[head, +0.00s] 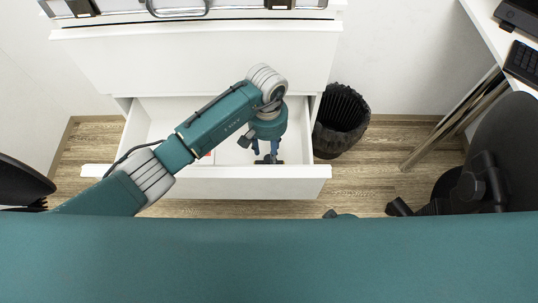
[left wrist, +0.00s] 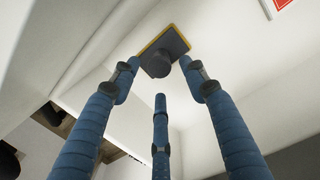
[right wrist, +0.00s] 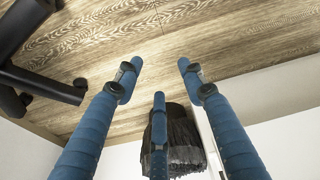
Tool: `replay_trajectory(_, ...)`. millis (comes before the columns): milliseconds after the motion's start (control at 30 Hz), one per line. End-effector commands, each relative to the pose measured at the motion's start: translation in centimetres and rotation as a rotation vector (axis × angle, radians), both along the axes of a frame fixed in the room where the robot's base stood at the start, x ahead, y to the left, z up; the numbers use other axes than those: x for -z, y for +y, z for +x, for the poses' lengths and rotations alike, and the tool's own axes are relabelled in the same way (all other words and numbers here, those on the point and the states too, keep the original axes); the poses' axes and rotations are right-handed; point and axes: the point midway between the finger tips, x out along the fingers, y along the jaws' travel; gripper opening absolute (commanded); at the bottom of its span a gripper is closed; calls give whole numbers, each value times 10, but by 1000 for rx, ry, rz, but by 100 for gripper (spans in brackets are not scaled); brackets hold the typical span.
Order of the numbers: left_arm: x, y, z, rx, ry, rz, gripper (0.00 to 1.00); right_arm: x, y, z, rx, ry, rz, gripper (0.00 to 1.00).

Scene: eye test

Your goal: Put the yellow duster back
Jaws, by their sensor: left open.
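The yellow duster (left wrist: 175,42) shows in the left wrist view as a dark grey block with a yellow edge and a dark knob. It lies in the open white drawer (head: 245,185), just beyond my left fingertips. My left gripper (head: 268,154) is open and points down into the drawer, with its fingers apart and nothing between them. In the head view the arm and gripper mostly hide the duster. My right gripper (right wrist: 160,78) is open and empty, over the wooden floor and outside the drawer.
A black waste bin (head: 341,120) stands right of the drawer. A red and white item (left wrist: 281,4) lies in the drawer. The white cabinet (head: 200,58) rises behind. A desk (head: 492,30) with a keyboard (head: 522,62) and a black chair (head: 510,140) are at the right.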

Motion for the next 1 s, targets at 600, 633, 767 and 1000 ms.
replay_trajectory(600, -67, 1, 4, 0, 1, 1, 44, 25, -1, -12, -3, 14, -1, 40)
replay_trajectory(633, -67, 1, 4, 0, 1, 1, 44, 25, -1, -12, -3, 14, -1, 40)
replay_trajectory(767, -67, 1, 4, 0, 1, 0, 44, 25, -1, -13, -3, 14, -1, 40)
replay_trajectory(1000, -67, 1, 4, 0, 1, 0, 44, 24, -1, -13, -3, 15, -1, 40)
